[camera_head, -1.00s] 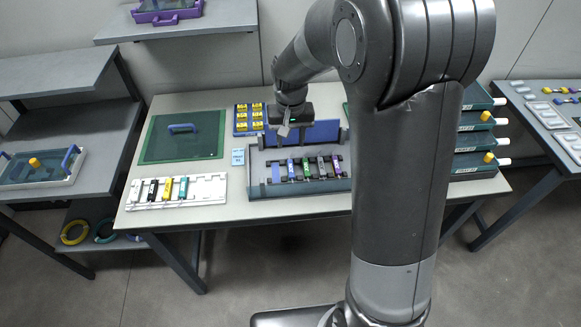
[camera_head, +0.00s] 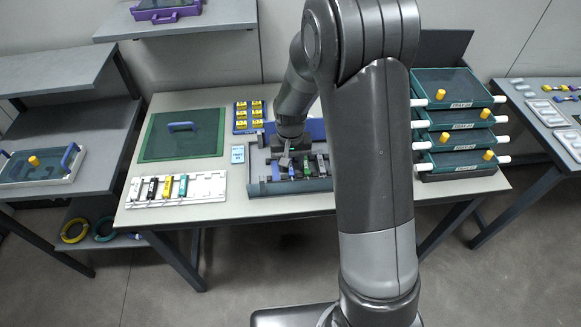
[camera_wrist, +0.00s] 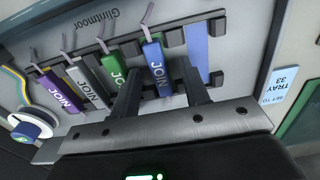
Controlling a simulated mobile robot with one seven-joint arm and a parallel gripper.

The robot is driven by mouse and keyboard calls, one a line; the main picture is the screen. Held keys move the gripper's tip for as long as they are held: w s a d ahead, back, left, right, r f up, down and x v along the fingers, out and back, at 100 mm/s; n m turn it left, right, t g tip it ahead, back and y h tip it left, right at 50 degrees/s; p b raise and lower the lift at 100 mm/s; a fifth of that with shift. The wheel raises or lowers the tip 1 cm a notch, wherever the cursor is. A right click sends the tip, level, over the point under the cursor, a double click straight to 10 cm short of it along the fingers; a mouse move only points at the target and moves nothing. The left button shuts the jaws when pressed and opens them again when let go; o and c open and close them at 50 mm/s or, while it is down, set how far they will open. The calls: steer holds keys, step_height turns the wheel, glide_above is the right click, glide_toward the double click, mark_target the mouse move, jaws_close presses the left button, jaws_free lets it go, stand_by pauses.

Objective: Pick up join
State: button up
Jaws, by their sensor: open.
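Several join pieces lie side by side in a grey fixture (camera_head: 262,190). In the wrist view they are a purple join (camera_wrist: 60,92), a grey join (camera_wrist: 88,86), a green join (camera_wrist: 115,72) and a blue join (camera_wrist: 156,68), with white JOIN lettering on most. My gripper (camera_wrist: 160,78) is open, its two dark fingers on either side of the blue join, with nothing clamped. In the head view my gripper (camera_head: 290,157) is low over the fixture, and my arm hides the fixture's right part.
A white holder (camera_head: 200,187) with several coloured pieces lies left of the fixture. A small light-blue card (camera_head: 238,154) sits between them. Stacked teal trays (camera_head: 455,140) stand at right.

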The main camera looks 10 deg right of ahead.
steer(key=c, duration=0.9)
steer(key=shift+o, duration=0.2)
steer(key=shift+r, duration=0.1)
steer(key=shift+r, duration=0.55)
step_height(320, 180, up, 3)
steer(key=shift+f, duration=0.1)
steer(key=s+d+r, duration=0.4)
steer(key=d+r, duration=0.3)
steer(key=d, duration=0.3)
glide_toward(291, 165)
steer(key=a+f, duration=0.1)
steer(key=a, duration=0.2)
steer(key=a+f, duration=0.1)
steer(key=shift+s+a+f, duration=0.1)
steer(key=shift+a+f, duration=0.2)
steer(key=shift+f, duration=2.25)
